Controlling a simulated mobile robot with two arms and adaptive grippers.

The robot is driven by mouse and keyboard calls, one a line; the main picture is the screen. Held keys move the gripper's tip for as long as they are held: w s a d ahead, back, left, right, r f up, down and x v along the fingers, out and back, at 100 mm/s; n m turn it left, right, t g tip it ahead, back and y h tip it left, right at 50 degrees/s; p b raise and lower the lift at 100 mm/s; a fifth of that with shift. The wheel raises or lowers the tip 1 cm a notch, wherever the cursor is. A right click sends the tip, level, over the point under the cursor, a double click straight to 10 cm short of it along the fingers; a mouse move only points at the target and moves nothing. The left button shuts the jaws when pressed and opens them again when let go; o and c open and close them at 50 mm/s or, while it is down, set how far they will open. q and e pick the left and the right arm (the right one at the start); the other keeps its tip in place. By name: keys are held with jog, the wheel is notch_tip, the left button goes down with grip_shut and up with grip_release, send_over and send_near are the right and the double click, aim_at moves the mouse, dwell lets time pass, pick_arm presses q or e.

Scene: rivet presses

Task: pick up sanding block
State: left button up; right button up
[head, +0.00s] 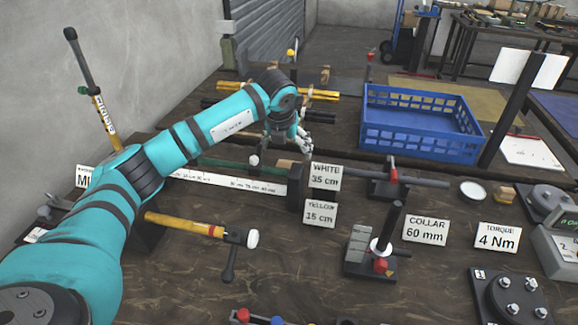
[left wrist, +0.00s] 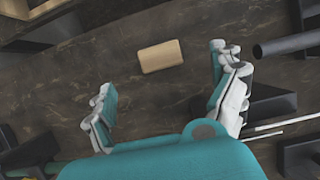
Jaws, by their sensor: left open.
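A small tan wooden block, which looks like the sanding block (left wrist: 160,56), lies flat on the dark table in the left wrist view. A bit of tan wood (head: 286,163) shows just below my left gripper in the head view and appears to be the same block. My left gripper (head: 281,152) points down over the table behind the ruler and signs. In the left wrist view my left gripper (left wrist: 165,85) has its fingers spread wide and empty. The block lies ahead of the gap between them, apart from both fingers. My right gripper is not in view.
A blue crate (head: 421,122) stands behind and right of my gripper.

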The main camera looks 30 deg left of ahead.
aim_at(289, 164)
pick_arm(q)
jog(key=x, duration=0.2)
jog(key=shift+w+f, duration=0.15)
jog(key=shift+f, duration=0.05)
jog(key=shift+p+x, duration=0.5)
jog(key=shift+x, duration=2.4)
jog(key=c, duration=1.3)
